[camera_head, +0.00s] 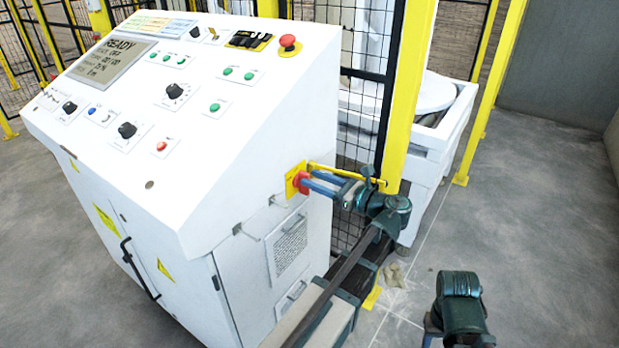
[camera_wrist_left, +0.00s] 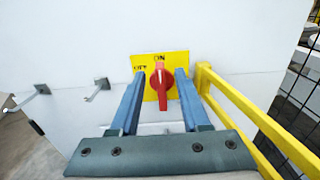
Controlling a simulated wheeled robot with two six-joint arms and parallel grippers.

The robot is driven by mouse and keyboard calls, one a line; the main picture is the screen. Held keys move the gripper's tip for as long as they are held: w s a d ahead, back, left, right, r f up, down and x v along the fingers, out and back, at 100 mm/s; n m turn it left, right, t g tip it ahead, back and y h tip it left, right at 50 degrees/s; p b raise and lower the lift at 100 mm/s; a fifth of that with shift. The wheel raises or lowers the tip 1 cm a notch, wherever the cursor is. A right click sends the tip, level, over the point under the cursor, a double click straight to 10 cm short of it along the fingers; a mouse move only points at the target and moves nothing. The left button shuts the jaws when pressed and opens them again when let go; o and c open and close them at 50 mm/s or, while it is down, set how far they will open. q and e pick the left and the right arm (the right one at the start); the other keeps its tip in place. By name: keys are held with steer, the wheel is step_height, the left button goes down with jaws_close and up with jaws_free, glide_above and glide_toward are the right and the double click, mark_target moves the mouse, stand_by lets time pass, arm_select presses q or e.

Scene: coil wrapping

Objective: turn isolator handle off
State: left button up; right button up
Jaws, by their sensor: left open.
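The red isolator handle (camera_wrist_left: 160,82) sits on a yellow plate (camera_wrist_left: 149,97) on the white cabinet's side. The handle stands upright, its upper end toward the ON label; an OFF label is at the plate's left. In the head view the handle (camera_head: 300,182) and plate (camera_head: 290,184) are partly hidden by my left gripper. My left gripper (camera_head: 306,180) is open, its two blue fingers at either side of the handle, with gaps visible in the wrist view (camera_wrist_left: 160,76). My right arm shows at the head view's lower right; its fingers are mostly out of frame.
The white control cabinet (camera_head: 250,120) has a sloped panel with a screen, knobs and buttons. A yellow bar (camera_wrist_left: 255,115) runs close right of my left gripper. A yellow post (camera_head: 408,95) and black mesh fence stand behind. Metal hooks (camera_wrist_left: 98,90) stick out at left.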

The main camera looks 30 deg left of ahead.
arm_select(q)
steer(key=shift+a, duration=1.1)
steer(key=shift+c, duration=0.3)
jaws_close()
